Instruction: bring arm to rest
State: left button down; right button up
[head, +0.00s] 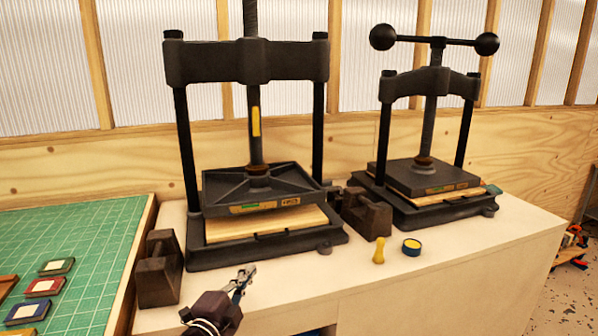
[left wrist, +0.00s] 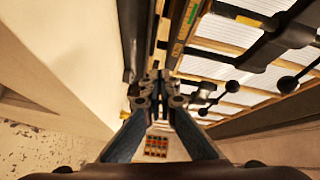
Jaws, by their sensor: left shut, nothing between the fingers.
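My left gripper (head: 243,281) is shut and empty. In the head view it is low in the middle, over the front of the pale bench (head: 300,297), in front of the left black press (head: 258,257). In the left wrist view the closed fingertips of the gripper (left wrist: 155,82) meet near the middle with nothing between them. My right gripper is in neither view.
A second black press (head: 430,180) stands to the right. A dark block (head: 158,270), another dark block (head: 366,213), a yellow-handled tool (head: 379,250) and a small round tin (head: 411,247) stand on the bench. A green cutting mat (head: 90,225) lies left.

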pick_arm(q)
jog(key=s+a+f+n+g+y, duration=0.35)
jog(key=s+f+n, duration=0.45)
jog(key=s+f, duration=0.4)
jog(key=s+a+f+n+g+y, duration=0.1)
jog(key=s+a+f+n+g, duration=0.15)
jog(key=s, duration=0.85)
jog(key=s+a+f+n+g, duration=0.1)
jog(key=s+f+n+g, duration=0.25)
jog(key=s, duration=0.75)
jog(key=s+a+f+n+g+y, duration=0.1)
jog(key=s+f+n+g, duration=0.25)
jog(key=s, duration=0.65)
notch_tip(320, 180, down, 25)
jog(key=s+m+g, duration=0.1)
jog(key=g, duration=0.1)
jog(key=s+a+f+g, duration=0.1)
jog(key=s+a+f, duration=0.2)
jog(key=s+f, duration=1.4)
jog(key=shift+s+f, duration=0.35)
jog(key=shift+s, duration=0.2)
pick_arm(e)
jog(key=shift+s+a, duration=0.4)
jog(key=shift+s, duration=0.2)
